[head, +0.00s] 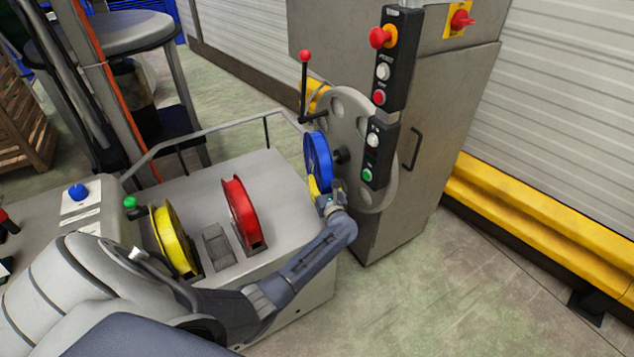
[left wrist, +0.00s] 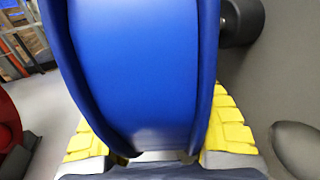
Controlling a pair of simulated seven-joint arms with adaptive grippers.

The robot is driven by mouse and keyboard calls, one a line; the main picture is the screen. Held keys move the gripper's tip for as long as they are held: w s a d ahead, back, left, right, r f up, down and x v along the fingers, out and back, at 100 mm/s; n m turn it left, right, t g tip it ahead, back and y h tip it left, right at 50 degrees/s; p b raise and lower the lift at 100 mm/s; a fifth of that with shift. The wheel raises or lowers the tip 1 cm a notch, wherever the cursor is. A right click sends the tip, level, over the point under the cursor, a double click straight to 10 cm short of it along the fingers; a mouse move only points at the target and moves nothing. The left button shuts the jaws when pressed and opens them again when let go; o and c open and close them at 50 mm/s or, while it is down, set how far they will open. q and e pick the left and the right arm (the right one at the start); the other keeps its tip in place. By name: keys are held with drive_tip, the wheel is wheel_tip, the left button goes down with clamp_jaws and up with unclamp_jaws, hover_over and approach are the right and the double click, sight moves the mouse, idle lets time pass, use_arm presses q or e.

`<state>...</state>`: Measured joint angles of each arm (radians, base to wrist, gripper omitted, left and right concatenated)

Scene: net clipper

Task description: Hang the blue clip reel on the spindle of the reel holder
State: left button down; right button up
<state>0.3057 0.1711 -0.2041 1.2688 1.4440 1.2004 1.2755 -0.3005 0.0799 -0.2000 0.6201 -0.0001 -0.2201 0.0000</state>
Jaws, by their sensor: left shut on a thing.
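The blue clip reel (head: 317,160) is upright in my left gripper (head: 325,190), which is shut on its lower edge. In the left wrist view the reel (left wrist: 140,70) fills the middle, between the yellow finger pads (left wrist: 160,140). The reel holder is a large grey disc (head: 352,120) on the cabinet, with a dark spindle (head: 342,156) just right of the reel. In the left wrist view the dark spindle (left wrist: 242,20) shows beside the reel's upper right, with a gap between the reel's rim and the holder's face. My right gripper is not in view.
A red reel (head: 240,211) and a yellow reel (head: 174,238) stand in slots on the grey bench, with an empty slot (head: 217,247) between them. A black control box (head: 398,60) and a red-knobbed lever (head: 304,75) stand close to the holder.

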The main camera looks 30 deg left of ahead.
use_arm(q)
drive_tip(key=shift+w+d+f, duration=0.1)
drive_tip(key=shift+w+d, duration=0.25)
drive_tip(key=shift+w, duration=0.45)
drive_tip(key=shift+w+d+r, duration=0.1)
drive_tip(key=shift+w+d, duration=0.25)
drive_tip(key=shift+w, duration=0.4)
drive_tip(key=shift+w+d+f, duration=0.1)
drive_tip(key=shift+w+d, duration=0.25)
drive_tip(key=shift+w, duration=0.45)
drive_tip(key=shift+w+d, duration=0.15)
drive_tip(key=shift+w, duration=0.05)
drive_tip(key=c, duration=0.8)
unclamp_jaws()
drive_tip(key=shift+c, duration=0.2)
drive_tip(key=shift+f, duration=0.15)
